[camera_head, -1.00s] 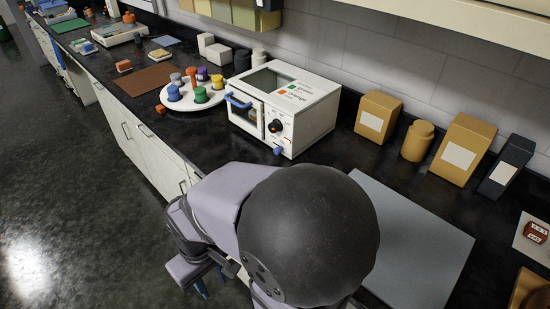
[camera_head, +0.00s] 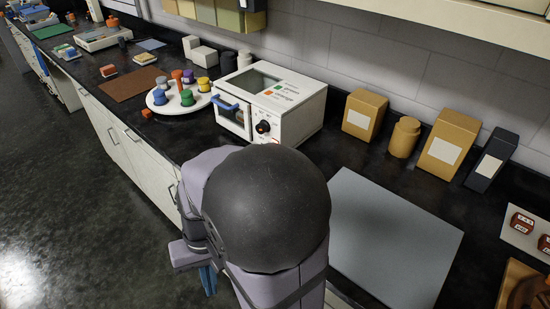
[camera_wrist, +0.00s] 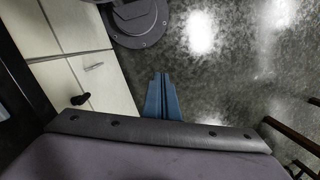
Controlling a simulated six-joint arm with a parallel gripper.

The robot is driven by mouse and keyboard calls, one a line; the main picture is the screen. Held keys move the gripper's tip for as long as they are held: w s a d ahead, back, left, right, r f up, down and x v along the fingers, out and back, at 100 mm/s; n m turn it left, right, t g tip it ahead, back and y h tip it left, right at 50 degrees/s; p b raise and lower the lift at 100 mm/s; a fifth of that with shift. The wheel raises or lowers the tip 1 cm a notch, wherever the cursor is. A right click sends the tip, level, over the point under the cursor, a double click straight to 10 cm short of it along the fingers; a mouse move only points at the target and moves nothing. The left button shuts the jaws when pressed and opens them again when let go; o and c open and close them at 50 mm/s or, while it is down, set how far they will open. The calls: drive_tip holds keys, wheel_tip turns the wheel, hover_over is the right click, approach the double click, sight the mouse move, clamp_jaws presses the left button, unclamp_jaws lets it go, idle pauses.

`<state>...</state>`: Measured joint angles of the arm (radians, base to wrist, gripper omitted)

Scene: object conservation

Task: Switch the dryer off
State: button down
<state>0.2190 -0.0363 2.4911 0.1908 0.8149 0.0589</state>
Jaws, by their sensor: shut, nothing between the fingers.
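The dryer is a white box (camera_head: 290,114) on the black counter, with a blue door handle (camera_head: 225,103), a window in its top and a black knob (camera_head: 263,127) on its front. Small green and orange marks with text show on its top. The lower part of its front is hidden behind my arm. My gripper (camera_wrist: 160,92) has blue fingers that are shut and empty, low beside the white cabinets and above the floor. In the head view, only a bit of blue (camera_head: 207,279) shows below my arm, well away from the dryer.
A white round tray (camera_head: 160,108) with several coloured jars stands left of the dryer. A small orange block (camera_head: 147,113) lies near the counter's front edge. Tan boxes (camera_head: 364,114) and a dark box (camera_head: 491,158) stand right. A grey mat (camera_head: 390,240) lies bare on the counter.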

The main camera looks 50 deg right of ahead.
drive_tip(key=w+d+r+m+t+y+b, duration=0.1)
drive_tip(key=w+d+m+t+y, duration=0.3)
drive_tip(key=d+m, duration=0.5)
drive_tip(key=w+d+r+m+t+y+b, duration=0.15)
drive_tip(key=w+d+m+t, duration=0.4)
drive_tip(key=m, duration=0.65)
drive_tip(key=s+d+m+t+h, duration=0.1)
drive_tip(key=d+m, duration=0.1)
drive_tip(key=d, duration=0.2)
drive_tip(key=s+d+r+m+t+h, duration=0.1)
drive_tip(key=d+m+t, duration=0.1)
drive_tip(key=d, duration=0.3)
drive_tip(key=s+d+r+m+t+h, duration=0.1)
drive_tip(key=s+d+m+t, duration=0.1)
drive_tip(key=d, duration=0.2)
drive_tip(key=shift+s+d+r, duration=0.1)
drive_tip(key=shift+d+r, duration=0.15)
drive_tip(key=shift+d, duration=0.05)
drive_tip(key=s+d+m+t+h, duration=0.1)
drive_tip(key=s+d, duration=0.1)
drive_tip(key=d, duration=0.1)
drive_tip(key=s+d+r+m+h, duration=0.1)
drive_tip(key=s+d+m+h, duration=0.1)
drive_tip(key=d, duration=0.1)
drive_tip(key=s+d+m+t+h, duration=0.1)
drive_tip(key=d+h, duration=0.1)
drive_tip(key=d, duration=0.1)
drive_tip(key=shift+s+r+m+t, duration=0.35)
drive_tip(key=shift+s+m, duration=0.05)
drive_tip(key=shift+w, duration=0.15)
